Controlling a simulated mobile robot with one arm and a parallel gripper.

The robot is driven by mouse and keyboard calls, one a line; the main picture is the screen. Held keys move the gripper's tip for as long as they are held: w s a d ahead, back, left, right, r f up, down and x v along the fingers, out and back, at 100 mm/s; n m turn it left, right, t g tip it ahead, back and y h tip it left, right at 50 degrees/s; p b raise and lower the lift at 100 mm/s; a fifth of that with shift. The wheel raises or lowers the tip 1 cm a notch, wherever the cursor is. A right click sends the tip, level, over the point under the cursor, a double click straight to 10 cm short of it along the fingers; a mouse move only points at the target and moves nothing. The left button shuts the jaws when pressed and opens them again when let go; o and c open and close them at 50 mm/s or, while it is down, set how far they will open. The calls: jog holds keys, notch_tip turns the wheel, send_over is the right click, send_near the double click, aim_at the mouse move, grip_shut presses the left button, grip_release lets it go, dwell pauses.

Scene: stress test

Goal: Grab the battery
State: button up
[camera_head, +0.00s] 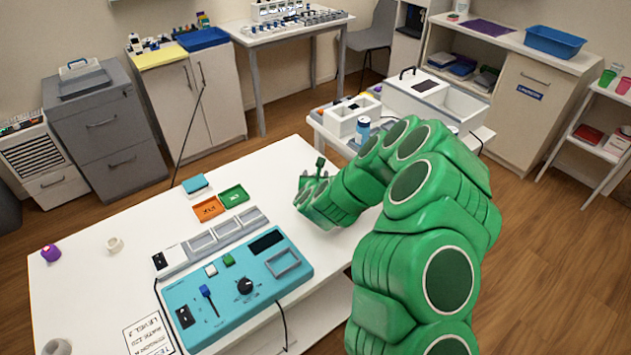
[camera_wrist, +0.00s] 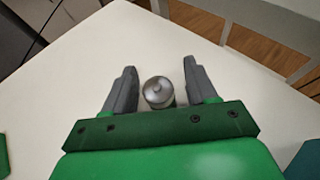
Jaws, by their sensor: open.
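The battery (camera_wrist: 158,91) shows in the wrist view as a small silver cylinder, its round end with a small central nub facing the camera. It appears to stand upright on the white table (camera_wrist: 75,85). My gripper (camera_wrist: 160,66) is open, with one dark grey finger on each side of the battery and a visible gap on both sides. In the head view my gripper (camera_head: 314,172) is low over the far right part of the table (camera_head: 130,210). I cannot make out the battery there.
A teal control panel (camera_head: 215,315) with a knob, grey trays (camera_head: 215,236), and orange (camera_head: 208,208) and green (camera_head: 234,196) trays lie left of my arm. A side table with a white box (camera_head: 350,114) and a can (camera_head: 362,128) stands behind.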

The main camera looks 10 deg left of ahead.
jog(key=c, duration=1.1)
jog(key=shift+o, duration=0.2)
